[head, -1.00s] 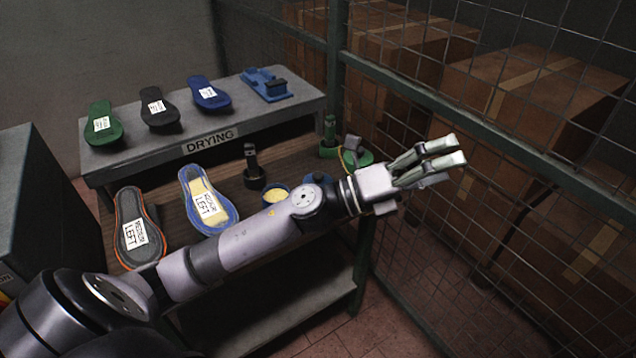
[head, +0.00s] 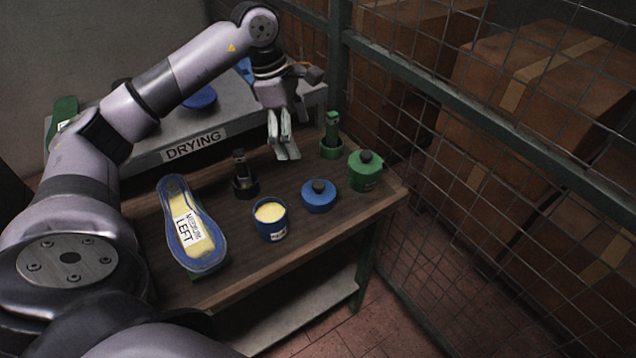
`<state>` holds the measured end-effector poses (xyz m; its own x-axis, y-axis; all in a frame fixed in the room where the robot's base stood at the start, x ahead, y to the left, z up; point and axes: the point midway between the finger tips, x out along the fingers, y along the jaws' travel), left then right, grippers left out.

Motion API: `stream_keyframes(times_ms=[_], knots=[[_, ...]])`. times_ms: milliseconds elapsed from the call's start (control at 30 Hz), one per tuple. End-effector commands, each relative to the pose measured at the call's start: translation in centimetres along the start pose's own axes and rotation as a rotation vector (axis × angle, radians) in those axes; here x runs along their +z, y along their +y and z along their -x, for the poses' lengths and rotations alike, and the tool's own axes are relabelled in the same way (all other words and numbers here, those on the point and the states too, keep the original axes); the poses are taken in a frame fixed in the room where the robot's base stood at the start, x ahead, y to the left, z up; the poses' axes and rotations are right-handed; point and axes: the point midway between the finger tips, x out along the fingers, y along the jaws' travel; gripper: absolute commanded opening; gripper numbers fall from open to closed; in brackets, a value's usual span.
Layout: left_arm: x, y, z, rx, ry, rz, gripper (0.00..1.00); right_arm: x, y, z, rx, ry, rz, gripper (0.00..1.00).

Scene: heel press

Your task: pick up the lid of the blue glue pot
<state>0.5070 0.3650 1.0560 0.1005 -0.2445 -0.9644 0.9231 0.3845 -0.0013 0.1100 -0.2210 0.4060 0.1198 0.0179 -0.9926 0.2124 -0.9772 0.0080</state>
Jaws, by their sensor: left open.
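The blue lid (head: 319,203) with a dark round knob lies on the wooden bench top, to the right of the blue glue pot (head: 270,229). The pot is uncovered and shows pale yellow glue. My left gripper (head: 287,154) is open and empty, fingers pointing down, behind and a little left of the lid and apart from it. My right gripper is not in view.
A green pot (head: 364,178) with a dark-knobbed top stands right of the lid. A green brush holder (head: 331,140) and a black one (head: 243,179) stand behind. A blue-edged sole (head: 192,228) lies left. A wire mesh fence (head: 480,165) borders the right.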

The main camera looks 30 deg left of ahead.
Motion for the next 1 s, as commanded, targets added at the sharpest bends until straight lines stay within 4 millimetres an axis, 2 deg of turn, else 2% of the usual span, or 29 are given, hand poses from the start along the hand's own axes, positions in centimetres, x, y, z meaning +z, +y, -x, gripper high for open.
stream_keyframes(times_ms=[200, 300, 500, 700, 900, 1000], knots=[[0.2, -0.2, -4.7, -0.008, -0.001, -0.002, 0.92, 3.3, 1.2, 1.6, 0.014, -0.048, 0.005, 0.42], [0.2, -0.2, -6.9, -0.009, -0.002, -0.001, 0.92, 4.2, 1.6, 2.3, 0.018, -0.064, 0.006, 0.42], [0.2, -0.1, -10.1, -0.005, -0.003, -0.001, 0.92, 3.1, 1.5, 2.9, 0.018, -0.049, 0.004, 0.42], [0.3, 0.0, -11.3, -0.003, -0.004, -0.002, 0.92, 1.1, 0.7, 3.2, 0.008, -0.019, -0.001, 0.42], [0.4, 0.6, -14.0, -0.007, -0.004, 0.001, 0.92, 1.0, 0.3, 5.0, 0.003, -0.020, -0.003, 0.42], [0.3, 0.6, -15.4, -0.006, -0.005, 0.000, 0.92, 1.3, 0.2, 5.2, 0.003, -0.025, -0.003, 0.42]])
